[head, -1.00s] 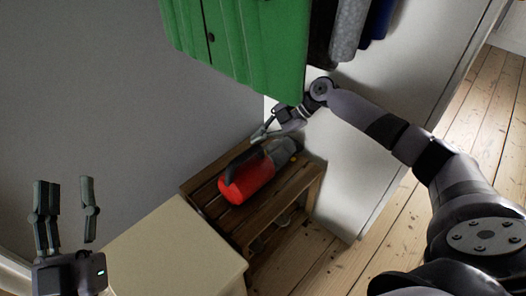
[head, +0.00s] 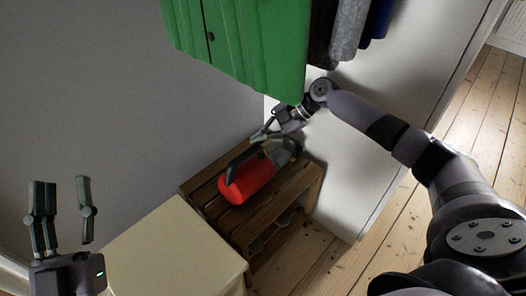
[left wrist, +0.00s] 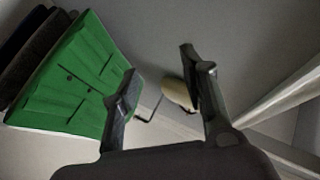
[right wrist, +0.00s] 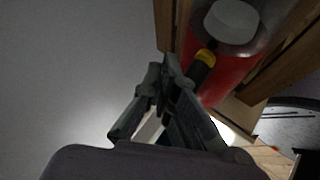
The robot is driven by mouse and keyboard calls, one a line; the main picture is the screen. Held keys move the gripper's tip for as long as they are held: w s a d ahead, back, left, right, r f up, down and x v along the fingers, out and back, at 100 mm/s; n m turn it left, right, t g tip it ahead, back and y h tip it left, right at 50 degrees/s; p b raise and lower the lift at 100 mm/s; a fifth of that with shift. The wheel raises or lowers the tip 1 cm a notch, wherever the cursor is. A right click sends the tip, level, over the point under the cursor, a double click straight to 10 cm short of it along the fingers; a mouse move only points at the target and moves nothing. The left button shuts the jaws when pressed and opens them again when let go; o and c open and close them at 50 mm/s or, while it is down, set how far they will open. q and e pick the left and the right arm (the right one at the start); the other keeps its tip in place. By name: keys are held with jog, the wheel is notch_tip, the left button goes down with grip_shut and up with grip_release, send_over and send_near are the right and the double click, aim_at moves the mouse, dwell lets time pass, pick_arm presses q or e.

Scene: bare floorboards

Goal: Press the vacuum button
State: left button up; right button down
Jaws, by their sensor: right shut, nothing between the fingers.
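A red handheld vacuum (head: 248,181) with a dark handle and grey nozzle end lies on a wooden slatted bench. In the right wrist view its red body (right wrist: 228,72) shows with a black and yellow part (right wrist: 204,60). My right gripper (head: 258,136) is shut and empty, at the vacuum's upper handle side; in the right wrist view its fingertips (right wrist: 170,66) are close beside the black and yellow part. I cannot tell whether they touch it. The button is not clearly seen. My left gripper (head: 62,184) is open and empty, away to the left.
The wooden bench (head: 262,219) stands against the wall. A cream cabinet (head: 178,247) is in front of it on the left. Floorboards (head: 400,225) are clear at right.

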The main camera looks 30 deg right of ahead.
pick_arm(q)
jog(key=shift+s+r+t+h+b, duration=0.4)
jog(key=shift+s+r+t, duration=0.6)
jog(key=shift+r, duration=0.35)
pick_arm(e)
jog(key=shift+f, duration=0.45)
dwell(1.4)
jog(key=shift+r, duration=0.1)
jog(key=shift+r, duration=0.1)
pick_arm(q)
jog(key=shift+w+f+g+y+p, duration=0.3)
jog(key=shift+w+f+g, duration=0.45)
jog(key=shift+f, duration=0.25)
jog(key=shift+w+f+g+y+p, duration=0.3)
jog(key=shift+w+f+g, duration=0.4)
jog(key=shift+f, duration=0.3)
pick_arm(e)
jog(key=shift+r, duration=0.8)
